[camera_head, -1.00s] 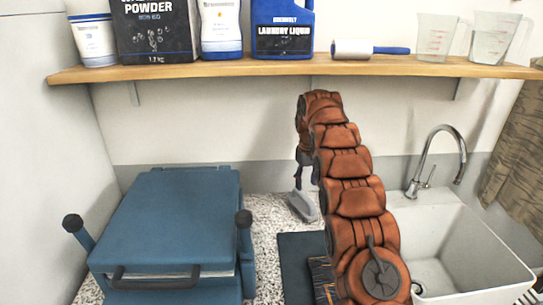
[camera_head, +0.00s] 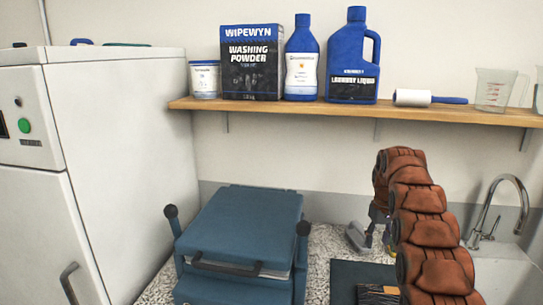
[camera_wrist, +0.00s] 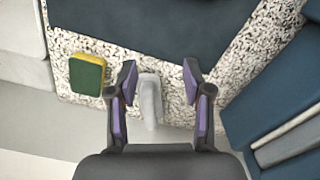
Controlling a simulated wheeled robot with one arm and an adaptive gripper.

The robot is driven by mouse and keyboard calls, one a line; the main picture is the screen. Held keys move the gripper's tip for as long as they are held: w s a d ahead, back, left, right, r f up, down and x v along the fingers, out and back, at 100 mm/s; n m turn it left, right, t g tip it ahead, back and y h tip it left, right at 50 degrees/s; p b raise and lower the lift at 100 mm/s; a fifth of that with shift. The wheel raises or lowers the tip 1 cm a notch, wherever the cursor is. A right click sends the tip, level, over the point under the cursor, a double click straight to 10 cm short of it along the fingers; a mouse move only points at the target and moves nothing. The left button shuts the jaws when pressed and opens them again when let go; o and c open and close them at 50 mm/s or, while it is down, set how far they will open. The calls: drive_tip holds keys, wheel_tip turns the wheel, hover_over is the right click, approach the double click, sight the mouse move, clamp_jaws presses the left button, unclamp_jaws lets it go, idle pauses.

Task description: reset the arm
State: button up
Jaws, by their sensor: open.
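My arm's brown padded links reach over the counter in the head view. My gripper (camera_head: 380,218) is at its far end, small and partly hidden by the arm. In the wrist view my gripper (camera_wrist: 160,78) is open, with its two purple-padded fingers well apart. A light grey object (camera_wrist: 150,98) shows between the fingers, clear of both pads. Its height below them is hard to tell. A grey object on the counter beside the gripper in the head view (camera_head: 357,237) looks like the same one.
A yellow-green sponge (camera_wrist: 87,75) lies left of the fingers. A blue press-like box (camera_head: 240,225) stands left of the arm. A dark mat (camera_head: 355,278) lies under the arm, with a sink (camera_head: 505,270) to the right. A wooden shelf (camera_head: 300,108) with bottles runs above.

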drive_tip(key=s+a+r+m, duration=0.1)
drive_tip(key=s+a+r, duration=0.2)
drive_tip(key=s, duration=0.5)
drive_tip(key=s+a+r+g, duration=0.1)
drive_tip(key=s+a+r, duration=0.25)
drive_tip(key=s, duration=0.55)
drive_tip(key=s+a+r+m, duration=0.1)
drive_tip(key=s+a+r, duration=0.2)
drive_tip(key=s, duration=0.5)
drive_tip(key=s+a+f, duration=0.1)
drive_tip(key=s+f, duration=0.1)
drive_tip(key=s, duration=0.7)
drive_tip(key=s+a+f, duration=0.2)
drive_tip(key=s, duration=0.7)
drive_tip(key=s+a+f, duration=0.2)
drive_tip(key=s, duration=0.7)
drive_tip(key=shift+s+a+f+g, duration=0.15)
drive_tip(key=shift+s+a+g, duration=0.15)
drive_tip(key=shift+g, duration=0.1)
drive_tip(key=shift+c, duration=0.7)
drive_tip(key=shift+a, duration=0.1)
